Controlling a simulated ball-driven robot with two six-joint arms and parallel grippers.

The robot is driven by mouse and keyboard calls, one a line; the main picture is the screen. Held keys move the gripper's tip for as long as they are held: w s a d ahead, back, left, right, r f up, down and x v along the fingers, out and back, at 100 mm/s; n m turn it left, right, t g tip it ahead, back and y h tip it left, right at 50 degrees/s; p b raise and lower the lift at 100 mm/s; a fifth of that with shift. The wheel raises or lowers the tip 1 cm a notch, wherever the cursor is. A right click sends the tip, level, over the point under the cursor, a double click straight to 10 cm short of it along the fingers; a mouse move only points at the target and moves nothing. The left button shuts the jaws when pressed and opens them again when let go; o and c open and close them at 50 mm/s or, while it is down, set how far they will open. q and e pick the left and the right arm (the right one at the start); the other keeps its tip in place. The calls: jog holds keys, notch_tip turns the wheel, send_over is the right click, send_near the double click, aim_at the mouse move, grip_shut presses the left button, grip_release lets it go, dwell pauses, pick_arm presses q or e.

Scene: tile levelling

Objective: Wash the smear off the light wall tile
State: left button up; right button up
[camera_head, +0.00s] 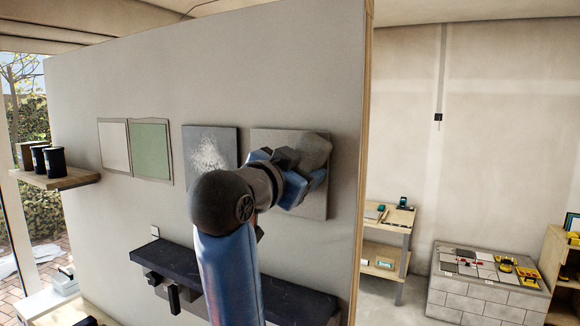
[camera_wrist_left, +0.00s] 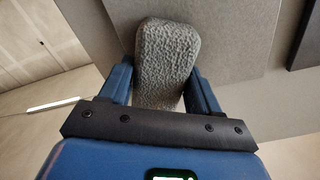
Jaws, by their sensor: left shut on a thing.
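The light grey-beige wall tile (camera_head: 262,138) is the rightmost tile on the grey partition wall. My left gripper (camera_head: 306,172) is in front of it, shut on a grey, rough-surfaced sponge (camera_head: 316,149). In the left wrist view the sponge (camera_wrist_left: 167,62) sits between the two blue fingers, with the light tile (camera_wrist_left: 238,42) behind it. I cannot tell whether the sponge touches the tile. No smear shows on the visible part of this tile; my arm and the sponge hide much of it. My right gripper is not in view.
A dark tile (camera_head: 202,163) with a whitish haze hangs left of the light tile. Cream (camera_head: 114,146) and green (camera_head: 150,151) panels are further left. A dark shelf (camera_head: 283,298) juts out below. Dark cups (camera_head: 54,162) stand on a left shelf. The wall ends at the right.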

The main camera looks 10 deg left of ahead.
pick_arm(q)
jog(key=shift+s+d, duration=0.25)
jog(key=shift+d, duration=0.4)
jog(key=shift+s+a, duration=0.1)
jog(key=shift+v, duration=2.85)
jog(key=v, duration=0.3)
